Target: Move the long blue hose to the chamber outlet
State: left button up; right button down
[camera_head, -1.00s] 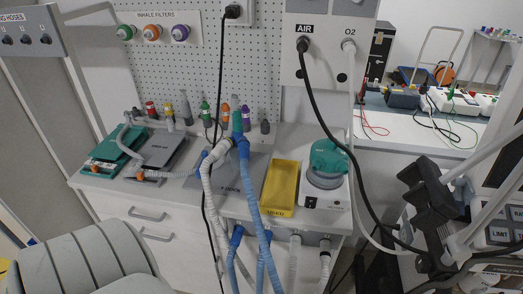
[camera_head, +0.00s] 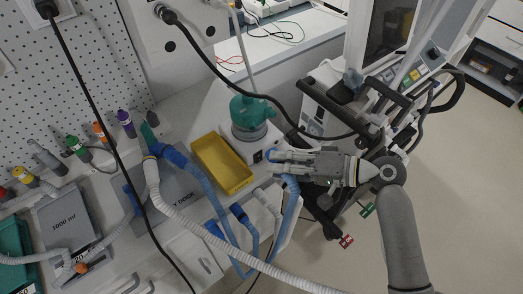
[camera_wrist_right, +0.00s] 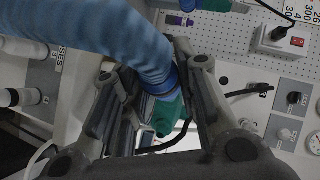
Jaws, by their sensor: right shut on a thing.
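My right gripper (camera_head: 274,161) is shut on the dark blue cuff of a blue hose (camera_head: 291,192), just right of the humidifier chamber (camera_head: 250,110). The hose hangs down from the fingers. The chamber has a teal top and sits on a white base. The held cuff looks apart from the chamber, a little below and right of it. In the right wrist view the blue hose (camera_wrist_right: 115,38) comes from the upper left to its cuff between my fingers, with a teal part (camera_wrist_right: 167,116) just beyond. The outlet itself is not clear. My left gripper is not in view.
A yellow tray (camera_head: 222,164) stands left of the chamber. A black cable (camera_head: 232,82) runs across behind the chamber. A white hose (camera_head: 195,232) and other blue hosing hang at the counter front. The ventilator cart (camera_head: 375,95) stands to the right.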

aim_at(251, 114)
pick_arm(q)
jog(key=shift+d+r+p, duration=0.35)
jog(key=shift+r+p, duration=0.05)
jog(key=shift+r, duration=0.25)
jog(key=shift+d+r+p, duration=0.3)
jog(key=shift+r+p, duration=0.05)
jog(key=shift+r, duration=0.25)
pick_arm(e)
jog(key=w+a+m+t+y, duration=0.1)
jog(key=w+a+m+t, duration=0.3)
jog(key=w+a+m, duration=0.1)
jog(key=shift+w+f+y, duration=0.3)
jog(key=shift+w+f, duration=0.05)
jog(key=shift+w, duration=0.55)
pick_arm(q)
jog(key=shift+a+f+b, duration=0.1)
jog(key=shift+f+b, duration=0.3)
pick_arm(e)
jog(key=shift+w, duration=0.15)
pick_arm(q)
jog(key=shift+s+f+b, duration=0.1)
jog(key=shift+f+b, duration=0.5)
pick_arm(e)
jog(key=shift+w+a, duration=0.15)
jog(key=shift+w, duration=0.45)
jog(key=shift+w+a, duration=0.15)
jog(key=shift+w, duration=0.45)
jog(key=c, duration=1)
grip_release()
jog(key=shift+c, duration=0.2)
